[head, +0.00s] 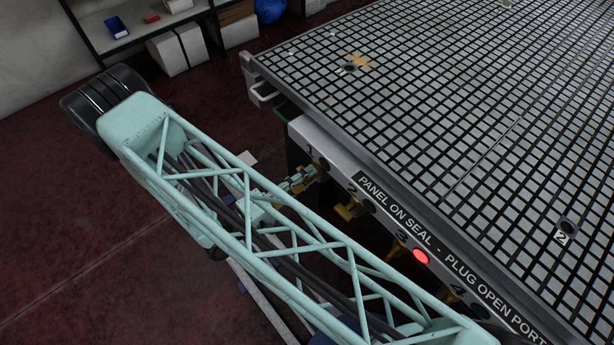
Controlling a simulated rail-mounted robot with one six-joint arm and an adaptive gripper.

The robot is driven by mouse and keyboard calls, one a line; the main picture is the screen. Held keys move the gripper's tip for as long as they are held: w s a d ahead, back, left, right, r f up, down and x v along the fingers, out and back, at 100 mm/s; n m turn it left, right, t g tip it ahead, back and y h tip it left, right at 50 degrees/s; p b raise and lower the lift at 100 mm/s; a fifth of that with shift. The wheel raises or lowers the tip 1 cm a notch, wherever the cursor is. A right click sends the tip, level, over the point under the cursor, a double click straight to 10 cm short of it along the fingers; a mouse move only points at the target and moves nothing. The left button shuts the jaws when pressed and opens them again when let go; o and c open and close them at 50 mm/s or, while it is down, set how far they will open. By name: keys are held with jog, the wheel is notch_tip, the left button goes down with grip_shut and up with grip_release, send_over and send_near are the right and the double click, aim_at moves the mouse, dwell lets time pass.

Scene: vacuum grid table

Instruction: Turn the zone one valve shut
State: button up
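The zone one valve sits by the number 1 at the left end of the grey front panel (337,163) of the grid table (253,66). My gripper (305,180) is right at this valve, at the far end of my pale green arm. Small yellow parts show around the fingertips, and I cannot tell which belong to the valve. The valve's handle angle is mostly hidden. I cannot tell whether the fingers are open, touching the handle or shut on it.
Yellow valve handles stick out below numbers 2 (347,211) and 3 (396,250), close to my arm. A red disc (421,257) is on the panel near number 3. A shelf (97,38) with boxes stands behind. The floor at left is clear.

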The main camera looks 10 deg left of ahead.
jog(key=v, duration=1.2)
dwell(0.6)
jog(key=shift+w, duration=0.1)
dwell(0.5)
